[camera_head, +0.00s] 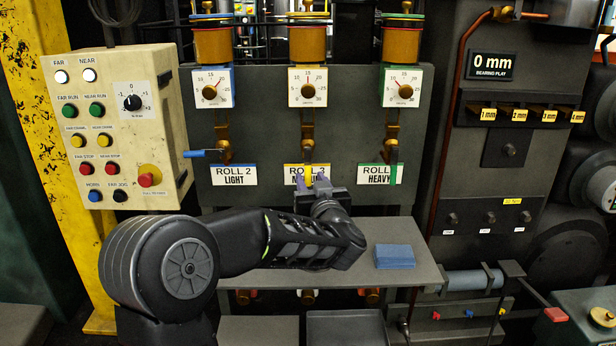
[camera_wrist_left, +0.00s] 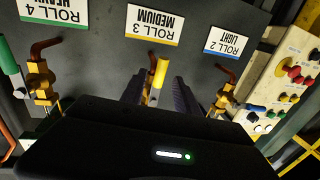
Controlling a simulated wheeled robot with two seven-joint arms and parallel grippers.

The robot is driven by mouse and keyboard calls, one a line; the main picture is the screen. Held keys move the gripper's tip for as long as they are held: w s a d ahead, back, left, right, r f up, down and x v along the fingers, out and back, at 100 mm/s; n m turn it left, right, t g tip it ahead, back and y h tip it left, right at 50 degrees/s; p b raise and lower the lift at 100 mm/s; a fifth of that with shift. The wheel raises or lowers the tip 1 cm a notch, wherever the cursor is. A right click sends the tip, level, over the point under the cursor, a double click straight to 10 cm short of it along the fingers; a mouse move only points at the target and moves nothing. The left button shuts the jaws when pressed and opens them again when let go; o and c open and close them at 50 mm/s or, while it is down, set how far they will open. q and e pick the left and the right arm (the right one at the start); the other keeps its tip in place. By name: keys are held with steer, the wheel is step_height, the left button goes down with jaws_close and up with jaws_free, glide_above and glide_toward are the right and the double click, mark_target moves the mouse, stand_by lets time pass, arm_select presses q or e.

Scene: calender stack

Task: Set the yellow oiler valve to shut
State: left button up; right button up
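The yellow oiler valve's handle (camera_head: 308,174) hangs straight down below the middle oiler, over the "ROLL 3 MEDIUM" label. In the left wrist view, which is upside down, the yellow handle (camera_wrist_left: 161,72) points up the picture, in line with the gap between my fingers. My left gripper (camera_head: 314,190) is in front of that label, just below and right of the handle. Its fingers (camera_wrist_left: 158,92) are apart, one on each side of the handle, with visible gaps; I cannot tell how deep the handle sits between them. My right gripper is out of view.
The blue handle (camera_head: 200,153) on the left oiler points sideways left. The green handle (camera_head: 393,175) on the right oiler hangs down. A grey shelf (camera_head: 430,272) below carries a blue block (camera_head: 395,257). A cream button box (camera_head: 128,150) stands left of the panel.

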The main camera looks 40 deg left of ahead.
mark_target(308, 176)
arm_select(q)
steer(key=shift+x, duration=1.95)
jaws_close()
